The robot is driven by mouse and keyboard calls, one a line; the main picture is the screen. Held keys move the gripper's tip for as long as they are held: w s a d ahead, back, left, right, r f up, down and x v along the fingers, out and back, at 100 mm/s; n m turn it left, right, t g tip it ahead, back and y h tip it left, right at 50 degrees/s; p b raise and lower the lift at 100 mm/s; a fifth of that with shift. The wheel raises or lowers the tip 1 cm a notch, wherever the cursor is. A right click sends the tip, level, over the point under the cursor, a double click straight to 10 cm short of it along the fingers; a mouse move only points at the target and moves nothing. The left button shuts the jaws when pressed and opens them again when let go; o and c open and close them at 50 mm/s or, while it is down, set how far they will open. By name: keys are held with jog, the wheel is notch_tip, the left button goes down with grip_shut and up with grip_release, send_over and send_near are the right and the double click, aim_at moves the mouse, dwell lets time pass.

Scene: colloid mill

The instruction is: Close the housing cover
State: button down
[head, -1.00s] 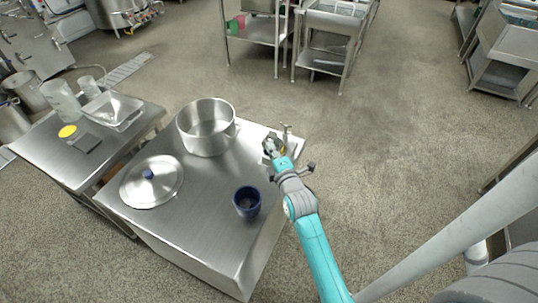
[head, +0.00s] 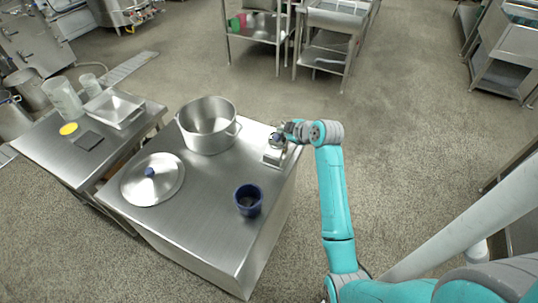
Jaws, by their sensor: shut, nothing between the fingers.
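A small metal device (head: 273,156), apparently the mill housing, stands at the right rear edge of the steel table. Its cover is too small and too covered by my arm to tell apart, and I cannot tell how far open it is. My gripper (head: 280,137) is at the top of the device, coming in from the right. It is shut with nothing held. I cannot tell whether its fingers touch the device.
On the steel table (head: 205,215) stand a large pot (head: 208,138) just left of the device, a lid with a blue knob (head: 152,182) and a dark blue cup (head: 248,205). A side table (head: 50,150) holds clear containers.

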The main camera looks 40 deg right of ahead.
jog(key=d+f+m+y, duration=0.1)
jog(key=w+d+f+g+y, duration=0.1)
jog(key=y, duration=0.1)
jog(key=shift+d+f+m+g, duration=0.15)
jog(key=shift+d+m+g, duration=0.15)
jog(key=shift+m, duration=0.1)
jog(key=shift+d+f+y, duration=0.2)
jog(key=shift+f+y, duration=0.2)
jog(key=shift+f, duration=0.05)
jog(key=shift+w+d+f+m, duration=0.1)
jog(key=shift+d+f+m, duration=0.1)
jog(key=shift+f+m, duration=0.15)
jog(key=shift+f, duration=0.2)
